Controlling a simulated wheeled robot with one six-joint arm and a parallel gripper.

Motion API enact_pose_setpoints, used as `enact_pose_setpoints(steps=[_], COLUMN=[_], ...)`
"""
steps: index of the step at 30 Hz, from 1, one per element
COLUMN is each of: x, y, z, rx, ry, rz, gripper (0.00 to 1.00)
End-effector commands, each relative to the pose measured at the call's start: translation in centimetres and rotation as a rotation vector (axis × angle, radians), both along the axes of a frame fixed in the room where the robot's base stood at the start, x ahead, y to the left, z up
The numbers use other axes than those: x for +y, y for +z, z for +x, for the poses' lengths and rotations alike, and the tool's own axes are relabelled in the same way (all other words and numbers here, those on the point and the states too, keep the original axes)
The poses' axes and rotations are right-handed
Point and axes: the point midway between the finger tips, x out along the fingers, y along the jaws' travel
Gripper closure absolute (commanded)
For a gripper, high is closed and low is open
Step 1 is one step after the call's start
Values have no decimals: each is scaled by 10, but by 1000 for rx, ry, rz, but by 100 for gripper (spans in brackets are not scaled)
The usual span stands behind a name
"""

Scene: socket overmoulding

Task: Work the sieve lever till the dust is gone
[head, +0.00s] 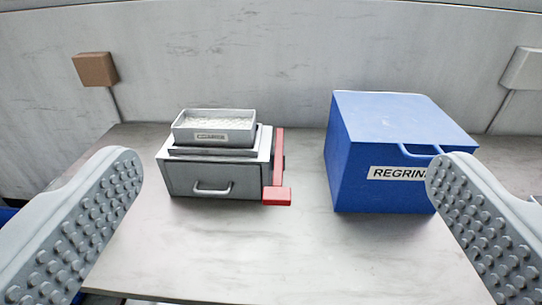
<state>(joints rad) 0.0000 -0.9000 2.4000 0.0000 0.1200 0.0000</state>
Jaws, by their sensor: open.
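The sieve (180,176) is a grey box with a front drawer and handle, standing left of centre on the table. A light grey tray (184,136) with a small label sits on top and holds pale granules. Whether there is dust among them is too small to tell. The red sieve lever (279,158) runs along the box's right side, with a red grip (277,196) at its lower front end. My gripper (290,185) is open and empty, its two studded fingers wide apart at the left and right, nearer the camera than the sieve and not touching the lever.
A blue bin (345,178) labelled "REGRIN…" stands to the right, partly behind my right finger. The table (220,255) is clear in front of the sieve and between it and the bin. A brown box (95,68) and a pale box (523,68) are on the back wall.

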Motion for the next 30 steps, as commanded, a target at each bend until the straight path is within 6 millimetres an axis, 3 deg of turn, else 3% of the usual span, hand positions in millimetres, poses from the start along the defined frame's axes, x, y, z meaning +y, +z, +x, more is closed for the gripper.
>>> enact_pose_setpoints(steps=[15,23,30], x=[0,0,-1], y=[0,-3,-15], z=[0,14,54], rx=[0,59,240], ry=[0,-2,-13], rz=[0,16,67], gripper=[2,53,100])
